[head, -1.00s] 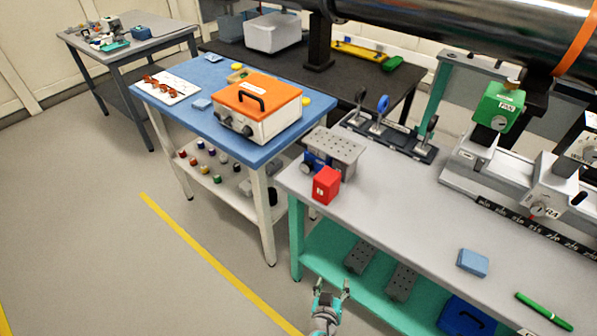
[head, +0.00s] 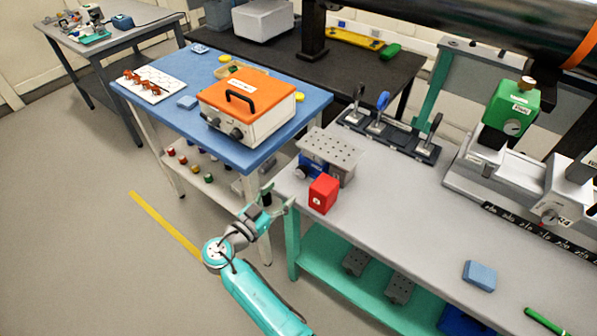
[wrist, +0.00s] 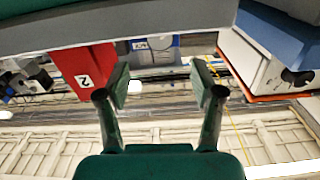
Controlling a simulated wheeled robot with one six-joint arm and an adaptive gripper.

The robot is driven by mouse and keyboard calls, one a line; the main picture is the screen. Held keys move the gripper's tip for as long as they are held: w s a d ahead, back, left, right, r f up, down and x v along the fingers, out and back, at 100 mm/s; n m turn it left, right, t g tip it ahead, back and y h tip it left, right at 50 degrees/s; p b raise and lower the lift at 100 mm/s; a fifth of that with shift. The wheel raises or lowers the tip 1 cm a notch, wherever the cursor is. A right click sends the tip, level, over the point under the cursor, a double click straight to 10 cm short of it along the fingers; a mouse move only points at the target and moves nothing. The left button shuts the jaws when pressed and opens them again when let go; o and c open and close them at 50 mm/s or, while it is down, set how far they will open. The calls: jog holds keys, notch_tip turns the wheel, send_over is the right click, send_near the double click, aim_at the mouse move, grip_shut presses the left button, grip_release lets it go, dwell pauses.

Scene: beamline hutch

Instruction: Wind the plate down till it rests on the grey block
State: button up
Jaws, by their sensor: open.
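The grey perforated plate (head: 333,147) tops a blue jack (head: 318,168) at the left end of the grey bench. A dark round knob (head: 302,172) sits on the jack's left side. Under the plate's right part I cannot clearly tell a grey block from the jack body; any gap there is hidden. My gripper (head: 279,198) is open and empty, just off the bench's left end, to the left of and below the jack. In the wrist view my open fingers (wrist: 161,88) frame the space in front of a blue labelled part, apparently the jack (wrist: 160,52).
A red block (head: 323,194) stands close in front of the jack, and shows in the wrist view (wrist: 83,70). An orange-lidded box (head: 248,105) stands on the blue table (head: 180,85). Dark grey perforated blocks (head: 399,288) lie on the shelf below. The floor at left is clear.

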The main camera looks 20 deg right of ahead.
aim_at(300, 173)
jog(key=x, duration=0.9)
jog(key=shift+w+d, duration=0.15)
jog(key=shift+d, duration=0.05)
jog(key=c, duration=1.1)
